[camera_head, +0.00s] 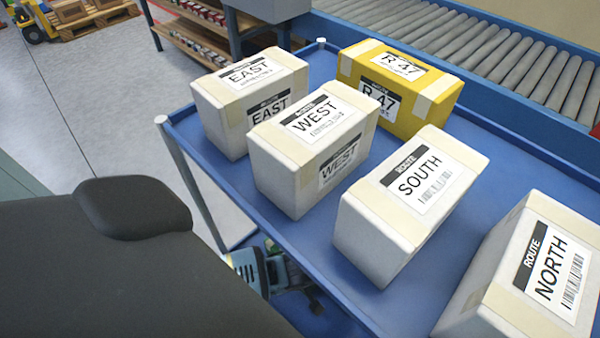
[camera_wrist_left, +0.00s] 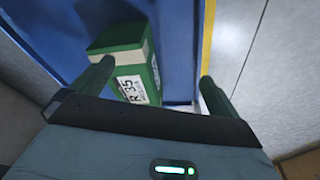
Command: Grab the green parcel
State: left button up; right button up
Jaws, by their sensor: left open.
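The green parcel (camera_wrist_left: 125,50) shows in the left wrist view, with a pale tape band and a white label reading "R 35". It rests in a blue area beneath or against a blue panel and is tilted in the picture. My left gripper (camera_wrist_left: 156,86) is open. Its two dark fingers spread either side of the near part of the parcel, with the left finger overlapping it in view. No grip on the parcel shows. The head view does not show the green parcel. My right gripper is in neither view.
A blue cart top (camera_head: 300,235) carries white parcels marked EAST (camera_head: 235,120), WEST (camera_head: 280,165), SOUTH (camera_head: 375,235) and NORTH (camera_head: 490,300), and a yellow R 47 parcel (camera_head: 440,105). A roller conveyor (camera_head: 470,45) runs behind. Open floor (camera_head: 80,110) lies left.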

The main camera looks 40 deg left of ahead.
pick_arm(q)
jog(key=w+a+n+y+b, duration=0.1)
jog(key=w, duration=0.1)
jog(key=w+a+f+n+b, duration=0.1)
jog(key=w+a+b, duration=0.1)
jog(key=w, duration=0.1)
jog(key=w+a+f+n+y+b, duration=0.1)
jog(key=w+a+n, duration=0.1)
jog(key=shift+w+f+g+y, duration=0.15)
jog(key=shift+g+y, duration=0.15)
jog(key=shift+w+a, duration=0.15)
jog(key=shift+w, duration=0.05)
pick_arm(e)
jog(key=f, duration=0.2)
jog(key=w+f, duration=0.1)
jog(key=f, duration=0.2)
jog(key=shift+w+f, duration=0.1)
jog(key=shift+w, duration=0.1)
